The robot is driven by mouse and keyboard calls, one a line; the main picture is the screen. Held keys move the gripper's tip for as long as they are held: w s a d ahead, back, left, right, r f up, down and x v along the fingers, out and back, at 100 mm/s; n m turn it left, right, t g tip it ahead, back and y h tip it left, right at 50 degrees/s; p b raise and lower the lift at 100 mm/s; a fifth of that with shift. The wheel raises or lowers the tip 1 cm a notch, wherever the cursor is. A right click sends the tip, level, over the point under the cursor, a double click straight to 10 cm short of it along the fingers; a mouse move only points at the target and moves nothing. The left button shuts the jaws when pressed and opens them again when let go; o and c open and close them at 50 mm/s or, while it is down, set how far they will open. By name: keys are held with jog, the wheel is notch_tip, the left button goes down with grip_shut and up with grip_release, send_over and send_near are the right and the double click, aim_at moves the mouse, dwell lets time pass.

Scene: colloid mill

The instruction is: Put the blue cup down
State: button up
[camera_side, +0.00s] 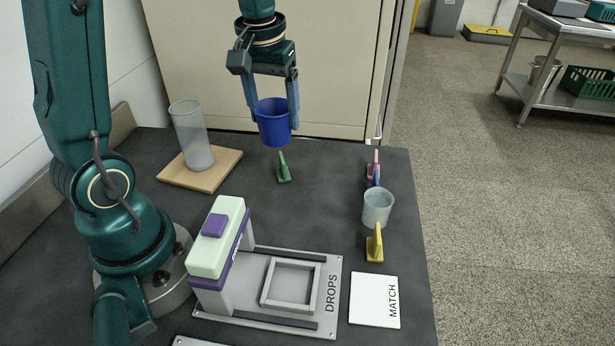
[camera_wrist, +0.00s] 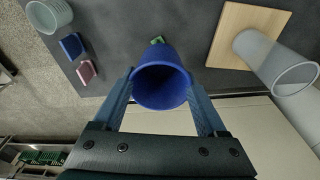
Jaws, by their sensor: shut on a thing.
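The blue cup (camera_side: 273,122) is held upright between the two fingers of my gripper (camera_side: 273,104). My gripper is shut on it from either side. In the side view the cup appears above the far part of the dark table (camera_side: 320,190), behind a small green piece (camera_side: 283,168). The wrist view looks into the open mouth of the blue cup (camera_wrist: 161,84), with a finger of my gripper (camera_wrist: 160,92) on each side. The cup's inside looks empty. The green piece shows partly behind the cup in the wrist view (camera_wrist: 157,41).
A clear tall beaker (camera_side: 192,136) stands on a wooden board (camera_side: 228,160) at left. A pale cup (camera_side: 377,208) stands at right near yellow (camera_side: 375,244), pink (camera_side: 374,163) and blue (camera_side: 375,180) pieces. A DROPS machine (camera_side: 222,240) and a white MATCH card (camera_side: 368,300) are in front.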

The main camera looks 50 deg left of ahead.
jog(key=shift+s+a+r+m, duration=0.15)
jog(key=shift+a+r+m, duration=0.15)
jog(key=shift+m, duration=0.2)
jog(key=shift+d+m, duration=0.1)
jog(key=shift+m, duration=0.5)
jog(key=s+d+m+h, duration=0.3)
jog(key=d+m, duration=1.5)
jog(key=d, duration=0.6)
jog(key=shift+g, duration=0.4)
jog(key=s+d+f, duration=0.1)
jog(key=d+f, duration=0.1)
jog(key=d, duration=0.1)
jog(key=s+d+f, duration=0.2)
jog(key=d, duration=0.2)
jog(key=s+d+f, duration=0.1)
jog(key=d+f, duration=0.2)
jog(key=shift+s+d, duration=0.15)
jog(key=shift+f, duration=1.95)
